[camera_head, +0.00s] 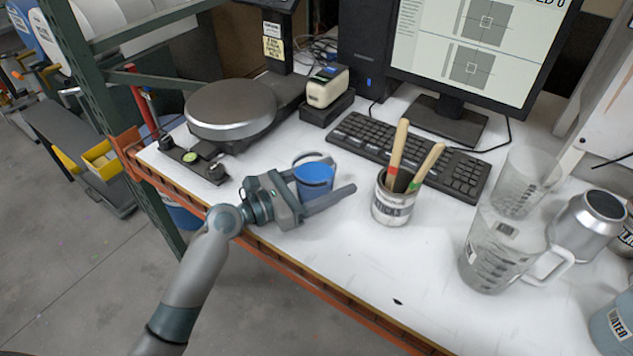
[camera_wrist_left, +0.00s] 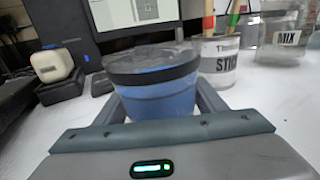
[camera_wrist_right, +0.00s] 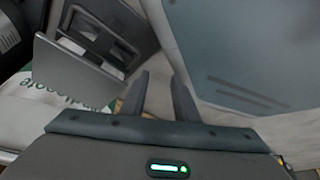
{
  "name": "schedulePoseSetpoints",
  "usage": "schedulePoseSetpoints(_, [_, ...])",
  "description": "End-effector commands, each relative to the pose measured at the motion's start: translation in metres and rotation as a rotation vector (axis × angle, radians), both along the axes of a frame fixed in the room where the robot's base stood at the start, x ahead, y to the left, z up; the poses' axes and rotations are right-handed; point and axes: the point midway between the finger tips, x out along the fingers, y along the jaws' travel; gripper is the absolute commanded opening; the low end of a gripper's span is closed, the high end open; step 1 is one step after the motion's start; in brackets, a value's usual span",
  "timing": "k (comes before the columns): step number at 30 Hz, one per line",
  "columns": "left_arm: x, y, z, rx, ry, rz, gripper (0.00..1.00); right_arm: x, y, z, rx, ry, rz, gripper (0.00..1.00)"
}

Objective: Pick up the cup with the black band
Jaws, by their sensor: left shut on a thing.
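The cup with the black band (camera_wrist_left: 155,85) is clear with blue contents, and its dark band runs around it just below the rim. It stands upright between the fingers of my left gripper (camera_wrist_left: 158,103), which is shut on it. In the head view the cup (camera_head: 314,176) is near the table's front edge, partly hidden by my left gripper (camera_head: 328,184). I cannot tell whether its base touches the table. My right gripper (camera_wrist_right: 160,85) shows only in the right wrist view, with its fingers apart and nothing between them.
The white table (camera_head: 350,260) also holds a labelled can of sticks (camera_head: 393,207) right of the cup, a keyboard (camera_head: 420,150), a round dark plate device (camera_head: 232,105), a large clear jug (camera_head: 495,250) and a metal mug (camera_head: 585,225). Table front of the can is mostly clear.

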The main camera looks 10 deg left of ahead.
Motion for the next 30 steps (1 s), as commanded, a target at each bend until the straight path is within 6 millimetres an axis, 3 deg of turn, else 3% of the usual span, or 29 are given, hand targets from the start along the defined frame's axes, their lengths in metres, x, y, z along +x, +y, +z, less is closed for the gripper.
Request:
schedulePoseSetpoints(11, [0.0, 0.0, 0.003, -0.001, -0.002, 0.0, 0.31, -0.014, 0.001, -0.001, 0.001, 0.015, 0.0, 0.28])
schedulePoseSetpoints(30, [0.0, 0.0, 0.03, -0.001, -0.005, -0.001, 0.31, -0.006, -0.002, 0.0, -0.004, 0.017, 0.0, 0.28])
